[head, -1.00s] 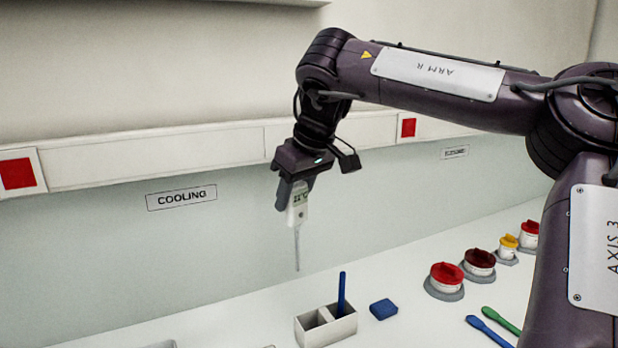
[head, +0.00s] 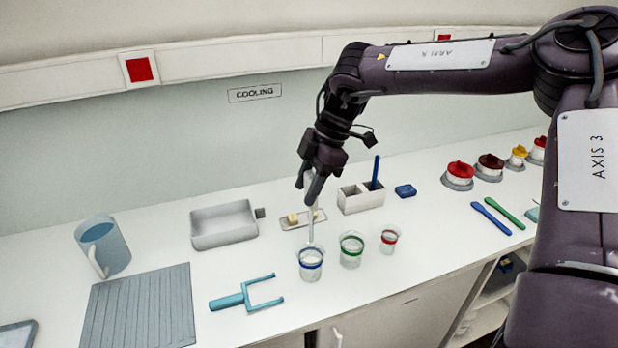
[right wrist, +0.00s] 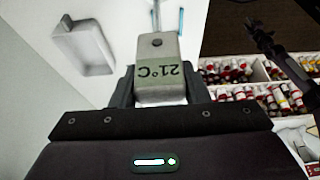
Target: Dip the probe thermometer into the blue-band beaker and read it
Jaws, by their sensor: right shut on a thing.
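My right gripper (head: 308,186) is shut on the probe thermometer, above the front part of the bench. In the right wrist view the thermometer's grey body (right wrist: 160,75) sits between the fingers, its display upside down and reading 21°C. In the head view the thin probe (head: 312,226) points down. Its lower end is at the mouth of the blue-band beaker (head: 311,265); I cannot tell how deep its tip is. The beaker stands upright, left of the green-band beaker (head: 351,250) and the red-band beaker (head: 389,240). My left gripper is not seen in the head view.
Behind the beakers are a small dish with a yellowish block (head: 293,219), a grey tray (head: 222,241) and a divided holder (head: 350,204) with a blue stick.

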